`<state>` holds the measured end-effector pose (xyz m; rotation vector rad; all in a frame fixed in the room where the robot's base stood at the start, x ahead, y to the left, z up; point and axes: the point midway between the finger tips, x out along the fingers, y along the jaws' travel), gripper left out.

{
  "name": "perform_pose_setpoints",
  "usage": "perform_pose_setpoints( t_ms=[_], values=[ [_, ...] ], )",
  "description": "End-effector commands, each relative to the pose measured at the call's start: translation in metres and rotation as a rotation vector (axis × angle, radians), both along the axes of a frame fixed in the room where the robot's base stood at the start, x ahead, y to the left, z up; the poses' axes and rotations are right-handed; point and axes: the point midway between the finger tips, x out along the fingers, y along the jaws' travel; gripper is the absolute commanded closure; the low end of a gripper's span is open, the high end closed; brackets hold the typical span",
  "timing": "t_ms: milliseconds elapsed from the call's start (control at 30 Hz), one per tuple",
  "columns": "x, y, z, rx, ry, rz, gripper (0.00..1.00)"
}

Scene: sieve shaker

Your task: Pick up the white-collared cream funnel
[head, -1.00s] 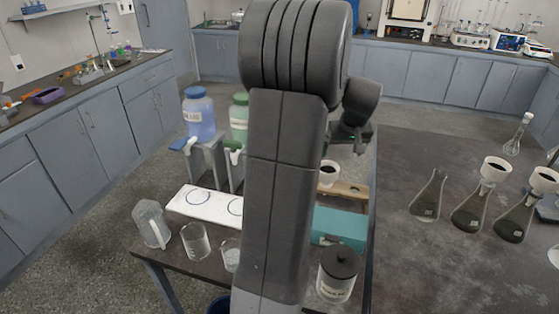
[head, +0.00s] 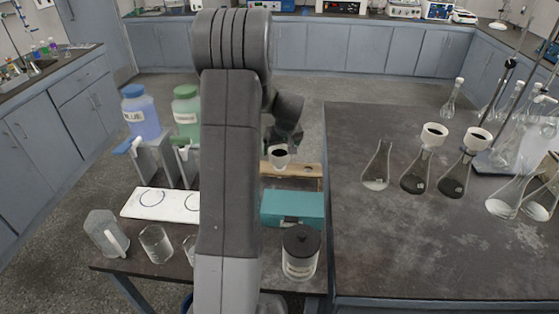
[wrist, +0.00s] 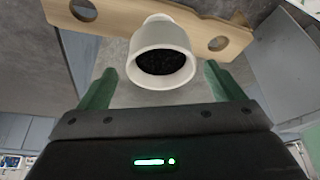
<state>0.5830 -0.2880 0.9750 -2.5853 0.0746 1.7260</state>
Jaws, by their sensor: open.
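A cream funnel with a white collar and a dark inside (wrist: 161,62) stands in a wooden holder (wrist: 112,16) in the wrist view. In the head view the funnel (head: 280,163) is just right of my arm, at the holder (head: 307,171) on the low table. My gripper (wrist: 160,69) is open, with one green finger on each side of the funnel's mouth and visible gaps between. Nothing is held. In the head view the fingers are not clearly visible. Two similar funnels (head: 434,134) (head: 478,139) sit on flasks on the right bench.
A teal box (head: 292,207) and a black-lidded jar (head: 301,252) stand in front of the holder. My arm hides part of the low table. Blue (head: 141,113) and green (head: 187,113) bottles, a white board (head: 160,204) and glassware are to the left. The dark bench (head: 400,245) has clear room in front.

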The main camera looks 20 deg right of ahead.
Motion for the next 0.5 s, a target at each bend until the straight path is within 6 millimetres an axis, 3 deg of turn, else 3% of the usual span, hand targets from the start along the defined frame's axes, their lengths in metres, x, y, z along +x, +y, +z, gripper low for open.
perform_pose_setpoints(
  t_ms=[200,500],
  values=[
    [0.008,0.001,-0.022,0.000,0.002,0.000,0.12],
    [0.010,0.001,-0.025,-0.001,0.001,0.000,0.12]
  ],
)
